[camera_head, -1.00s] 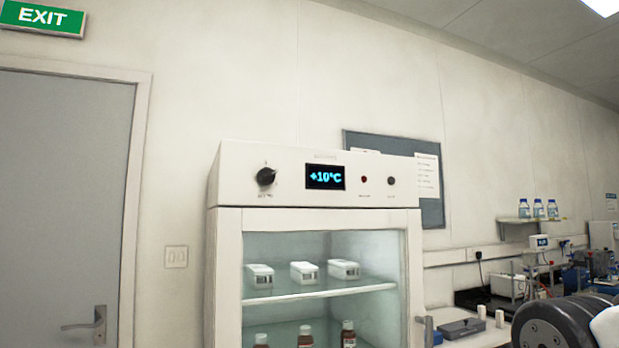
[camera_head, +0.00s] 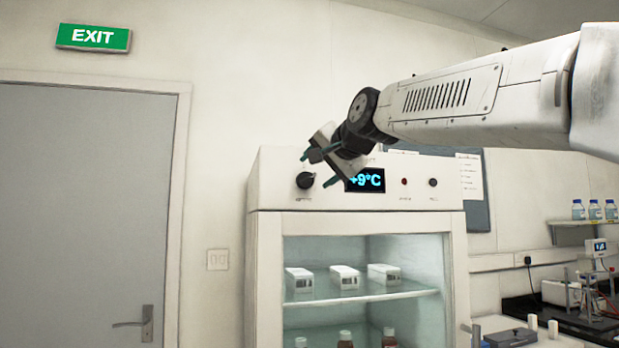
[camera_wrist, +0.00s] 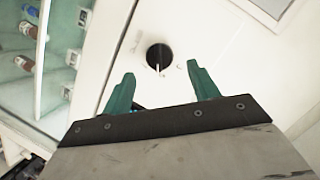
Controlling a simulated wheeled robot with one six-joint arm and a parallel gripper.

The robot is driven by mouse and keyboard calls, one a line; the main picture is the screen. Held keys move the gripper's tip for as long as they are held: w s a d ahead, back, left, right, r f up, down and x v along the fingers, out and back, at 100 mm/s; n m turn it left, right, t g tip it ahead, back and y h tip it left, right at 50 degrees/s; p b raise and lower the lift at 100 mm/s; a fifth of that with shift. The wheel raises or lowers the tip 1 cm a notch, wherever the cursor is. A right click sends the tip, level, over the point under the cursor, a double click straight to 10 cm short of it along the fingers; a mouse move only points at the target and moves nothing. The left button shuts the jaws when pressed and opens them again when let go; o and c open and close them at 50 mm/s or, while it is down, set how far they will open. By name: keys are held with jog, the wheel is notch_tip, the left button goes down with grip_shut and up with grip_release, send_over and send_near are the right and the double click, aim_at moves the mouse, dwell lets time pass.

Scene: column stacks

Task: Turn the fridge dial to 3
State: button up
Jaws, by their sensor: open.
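The fridge (camera_head: 257,270) is a white cabinet with a glass front and a control panel on top. Its black dial (camera_head: 305,180) is on the left of the panel, with a small pale marker line. The display (camera_head: 372,179) reads +9°C and is partly covered by my arm. My gripper (camera_head: 318,168) is in front of the panel near the dial. In the wrist view the dial (camera_wrist: 159,56) is ahead of my gripper (camera_wrist: 160,85), beyond and roughly between its two green fingers, which are apart and empty. The dial's numbers are too small to read.
A red light (camera_head: 404,181) and a black knob (camera_head: 433,182) are to the right of the display. White boxes and brown bottles stand on the fridge shelves. A grey door (camera_head: 80,220) is at the left. A lab bench with equipment is at the right.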

aim_at(309, 177)
jog(key=x, duration=0.5)
jog(key=c, duration=1)
jog(key=shift+o, duration=0.2)
jog(key=shift+n, duration=0.3)
jog(key=n+h, duration=0.1)
jog(key=n, duration=0.1)
jog(key=n+h, duration=0.1)
jog(key=n, duration=0.1)
jog(key=shift+a+h, duration=0.2)
jog(key=shift+h, duration=0.1)
jog(key=n+t+h, duration=0.1)
jog(key=n+h, duration=0.1)
jog(key=n, duration=0.2)
jog(key=shift+s+a, duration=0.1)
